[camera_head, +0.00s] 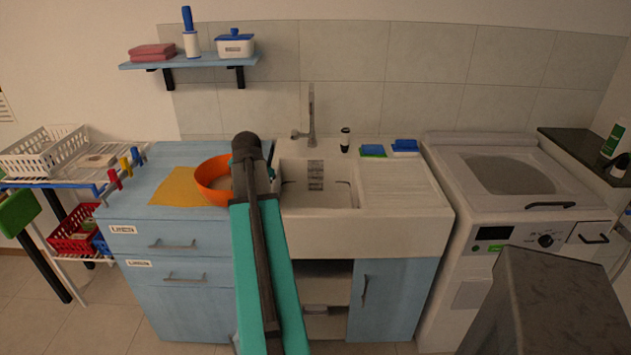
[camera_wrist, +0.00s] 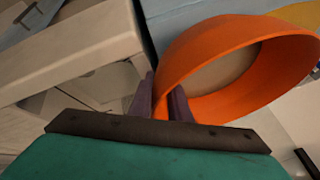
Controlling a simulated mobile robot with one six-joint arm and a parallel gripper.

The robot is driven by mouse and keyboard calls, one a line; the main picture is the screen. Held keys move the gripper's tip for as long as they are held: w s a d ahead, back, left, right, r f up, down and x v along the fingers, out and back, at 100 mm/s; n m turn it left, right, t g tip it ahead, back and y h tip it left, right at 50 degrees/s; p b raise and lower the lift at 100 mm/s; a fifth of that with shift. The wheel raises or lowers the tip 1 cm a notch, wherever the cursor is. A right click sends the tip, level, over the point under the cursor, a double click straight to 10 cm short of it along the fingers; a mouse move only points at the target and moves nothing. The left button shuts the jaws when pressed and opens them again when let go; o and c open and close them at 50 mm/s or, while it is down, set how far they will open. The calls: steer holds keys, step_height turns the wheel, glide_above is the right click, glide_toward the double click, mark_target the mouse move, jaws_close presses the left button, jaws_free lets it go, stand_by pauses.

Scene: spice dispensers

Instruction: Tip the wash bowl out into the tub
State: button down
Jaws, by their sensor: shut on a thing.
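The orange wash bowl (camera_head: 210,188) is over the blue cabinet top, left of the sink, partly hidden by my arm. In the wrist view the bowl (camera_wrist: 240,45) fills the upper right and looks tilted there. A greyish-brown surface shows inside it; I cannot tell whether it is water or the bottom. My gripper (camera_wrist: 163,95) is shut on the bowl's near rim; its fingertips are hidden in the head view. The white tub (camera_head: 318,184) of the sink is just right of my arm, with its front left part hidden. I cannot tell if the bowl touches the cabinet top.
A yellow cloth (camera_head: 178,187) lies left of the bowl. The tap (camera_head: 311,118) rises behind the tub. A small dark bottle (camera_head: 345,140) and sponges (camera_head: 404,146) stand on the sink's back ledge. A washing machine (camera_head: 510,180) is at the right. The drainboard (camera_head: 395,182) is clear.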

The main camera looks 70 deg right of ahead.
steer(key=s+d+m+g, duration=0.1)
steer(key=s+d+m, duration=0.2)
steer(key=s+d, duration=0.45)
steer(key=s+d+m+g, duration=0.2)
steer(key=s+d+m, duration=0.15)
steer(key=s, duration=0.75)
steer(key=m+g, duration=0.3)
steer(key=m, duration=0.2)
glide_above(381, 207)
steer(key=shift+d+f+n, duration=0.1)
steer(key=shift+f+n, duration=0.15)
steer(key=shift+f, duration=0.4)
steer(key=shift+w, duration=0.1)
steer(key=shift+w+r, duration=0.2)
steer(key=shift+r, duration=0.05)
steer(key=r+g, duration=0.1)
steer(key=w+r+n+g, duration=0.1)
steer(key=w+r+g+h+p, duration=0.1)
steer(key=shift+w+a+r, duration=0.25)
steer(key=shift+r, duration=0.15)
steer(key=shift+w+a+r+n+g, duration=0.1)
steer(key=shift+w+r+n+g, duration=0.25)
steer(key=shift+w+g, duration=0.5)
